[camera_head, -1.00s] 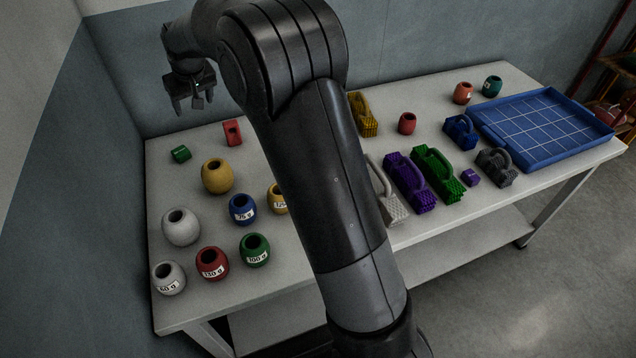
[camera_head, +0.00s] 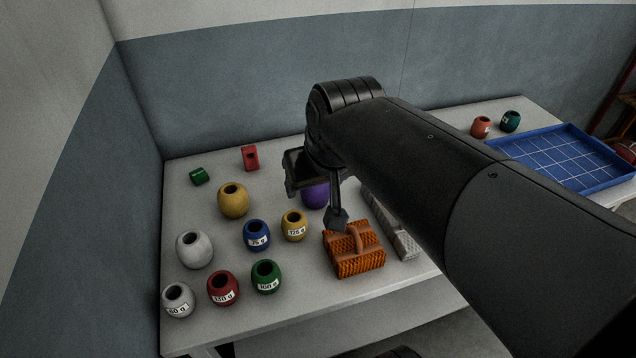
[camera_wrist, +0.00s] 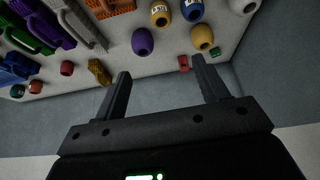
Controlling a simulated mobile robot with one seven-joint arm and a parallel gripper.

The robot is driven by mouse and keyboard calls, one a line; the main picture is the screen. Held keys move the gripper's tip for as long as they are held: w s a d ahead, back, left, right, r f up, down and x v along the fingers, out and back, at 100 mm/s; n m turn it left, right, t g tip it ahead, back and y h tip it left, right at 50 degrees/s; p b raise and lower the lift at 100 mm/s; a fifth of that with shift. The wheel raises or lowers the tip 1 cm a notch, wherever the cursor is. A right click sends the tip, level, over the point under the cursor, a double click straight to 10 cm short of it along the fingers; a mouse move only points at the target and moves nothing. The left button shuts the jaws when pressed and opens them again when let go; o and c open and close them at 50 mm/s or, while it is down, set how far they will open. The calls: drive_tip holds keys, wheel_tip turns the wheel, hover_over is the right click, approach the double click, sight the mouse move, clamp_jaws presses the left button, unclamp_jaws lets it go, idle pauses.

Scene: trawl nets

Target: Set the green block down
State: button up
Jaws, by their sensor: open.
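The small green block (camera_head: 199,176) lies on the table's back left part, left of a small red block (camera_head: 250,157). In the wrist view the green block (camera_wrist: 215,51) shows near the table's edge, beyond the right finger. My gripper (camera_wrist: 160,67) is open, with nothing between its fingers. In the head view my gripper (camera_head: 316,203) is over the middle of the table, well to the right of the green block, near the purple float and orange brush.
Several floats stand on the left half of the table (camera_head: 190,228), including a yellow one (camera_head: 233,202). A blue tray (camera_head: 565,160) is at the right. My arm hides much of the table's right half.

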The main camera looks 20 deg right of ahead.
drive_tip(key=s+d+f, duration=0.1)
drive_tip(key=s+f, duration=0.2)
drive_tip(key=s, duration=0.3)
drive_tip(key=shift+s+m, duration=0.2)
drive_tip(key=shift+m, duration=0.1)
drive_tip(key=shift+o, duration=0.4)
drive_tip(key=shift+d+r, duration=0.1)
idle(2.6)
drive_tip(key=shift+o, duration=0.7)
drive_tip(key=shift+w+r, duration=0.1)
drive_tip(key=shift+w, duration=0.1)
drive_tip(key=o, duration=0.5)
drive_tip(key=w+r+m+g, duration=0.1)
drive_tip(key=w+m, duration=0.2)
drive_tip(key=w, duration=0.3)
drive_tip(key=shift+w+d+r+m, duration=0.35)
drive_tip(key=shift+d+m, duration=0.05)
drive_tip(key=shift+d, duration=0.05)
drive_tip(key=m+g, duration=0.4)
drive_tip(key=m, duration=1)
hover_over(315, 192)
drive_tip(key=w+d, duration=0.1)
drive_tip(key=w, duration=0.2)
wheel_tip(315, 192, down, 22)
drive_tip(key=shift+d+r, duration=0.1)
